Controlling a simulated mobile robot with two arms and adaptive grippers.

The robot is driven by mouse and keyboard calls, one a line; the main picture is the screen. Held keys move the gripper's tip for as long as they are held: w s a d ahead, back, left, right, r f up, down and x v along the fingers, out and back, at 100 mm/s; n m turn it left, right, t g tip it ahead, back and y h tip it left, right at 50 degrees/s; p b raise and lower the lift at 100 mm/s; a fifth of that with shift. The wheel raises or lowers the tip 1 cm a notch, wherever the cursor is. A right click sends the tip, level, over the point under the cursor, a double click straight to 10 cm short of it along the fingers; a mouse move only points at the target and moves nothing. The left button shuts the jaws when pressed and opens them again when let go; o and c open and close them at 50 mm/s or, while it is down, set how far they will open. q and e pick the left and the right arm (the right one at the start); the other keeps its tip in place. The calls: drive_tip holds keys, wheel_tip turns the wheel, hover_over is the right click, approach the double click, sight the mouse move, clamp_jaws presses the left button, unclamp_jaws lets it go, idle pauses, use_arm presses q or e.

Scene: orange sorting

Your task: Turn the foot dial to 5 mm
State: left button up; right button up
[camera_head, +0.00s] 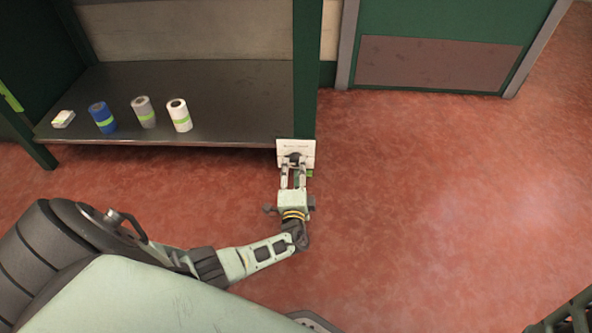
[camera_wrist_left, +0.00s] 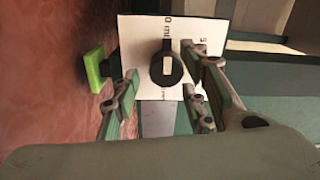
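The foot dial (camera_head: 294,157) is a black round knob on a white plate (camera_head: 309,147) at the bench's front right post. In the left wrist view the dial (camera_wrist_left: 166,70) carries a pale rectangular mark, and the plate (camera_wrist_left: 132,34) shows a sideways "0 mm" and a "5" near its top; the dial's exact setting cannot be told. My left gripper (camera_head: 294,168) is open at the plate, with its fingers apart on either side of the dial. Whether they touch it cannot be told. My right gripper is not in view.
A bright green block (camera_wrist_left: 93,68) sticks out beside the plate. On the dark bench shelf (camera_head: 235,100) stand a blue roll (camera_head: 102,117), a grey roll (camera_head: 143,111), a white roll (camera_head: 179,115) and a small white pack (camera_head: 63,119). The red floor (camera_head: 440,200) to the right is clear.

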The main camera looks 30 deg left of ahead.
use_arm(q)
drive_tip(key=shift+x, duration=0.85)
drive_tip(key=shift+c, duration=0.5)
drive_tip(key=c, duration=0.9)
